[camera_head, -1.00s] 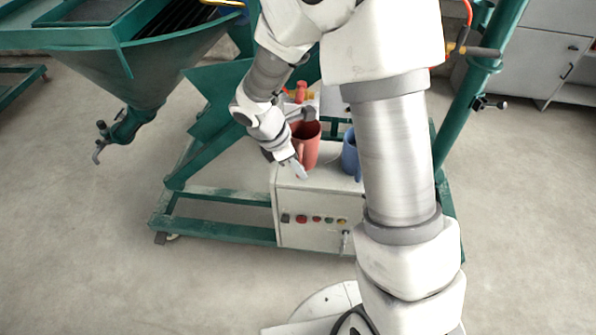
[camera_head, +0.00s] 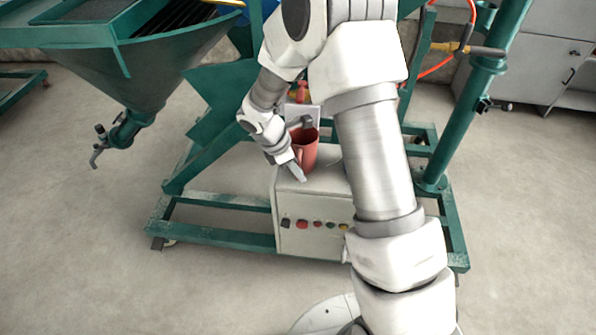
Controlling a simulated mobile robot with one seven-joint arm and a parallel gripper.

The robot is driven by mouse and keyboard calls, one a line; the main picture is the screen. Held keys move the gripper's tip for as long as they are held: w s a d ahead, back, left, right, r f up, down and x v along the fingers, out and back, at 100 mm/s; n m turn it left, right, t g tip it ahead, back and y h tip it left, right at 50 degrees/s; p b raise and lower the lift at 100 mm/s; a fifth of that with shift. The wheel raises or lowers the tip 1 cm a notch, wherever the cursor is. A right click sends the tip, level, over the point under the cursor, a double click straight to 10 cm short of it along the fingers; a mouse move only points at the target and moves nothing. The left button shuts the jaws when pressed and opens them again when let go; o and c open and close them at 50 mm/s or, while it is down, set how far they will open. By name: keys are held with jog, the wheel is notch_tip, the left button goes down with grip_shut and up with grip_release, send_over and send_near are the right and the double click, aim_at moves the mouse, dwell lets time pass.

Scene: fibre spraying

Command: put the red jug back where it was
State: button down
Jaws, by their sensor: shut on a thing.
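The red jug (camera_head: 309,148) is upright at the white control box, its open top facing up. Its handle side faces my gripper (camera_head: 299,172), which is shut on the jug from the front left. The fingers hide part of the jug's lower front. I cannot tell whether its base touches the box top or is slightly above it.
The white control box (camera_head: 296,238) has several buttons on its front and stands on a green frame (camera_head: 225,236). A green hopper (camera_head: 140,65) is at the left, a green post (camera_head: 470,110) at the right. My arm covers the box's right part.

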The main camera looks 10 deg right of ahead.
jog(key=shift+f, duration=0.2)
jog(key=c, duration=0.8)
grip_release()
jog(key=shift+c, duration=0.2)
jog(key=shift+r, duration=0.15)
jog(key=w+p+v, duration=0.1)
jog(key=p+v, duration=0.3)
jog(key=v, duration=0.7)
jog(key=s+d+r+m, duration=0.3)
jog(key=s+r+m, duration=0.2)
jog(key=r, duration=0.5)
jog(key=s+d+r+m+t+y, duration=0.2)
jog(key=s+r+m, duration=0.3)
jog(key=s+m, duration=0.2)
jog(key=s+d+r+m+t+y, duration=0.2)
jog(key=s+r+m, duration=0.4)
jog(key=s, duration=0.5)
jog(key=shift+s+d+r+m+t+y, duration=0.25)
jog(key=shift+d+m+t, duration=0.2)
jog(key=shift+m, duration=0.25)
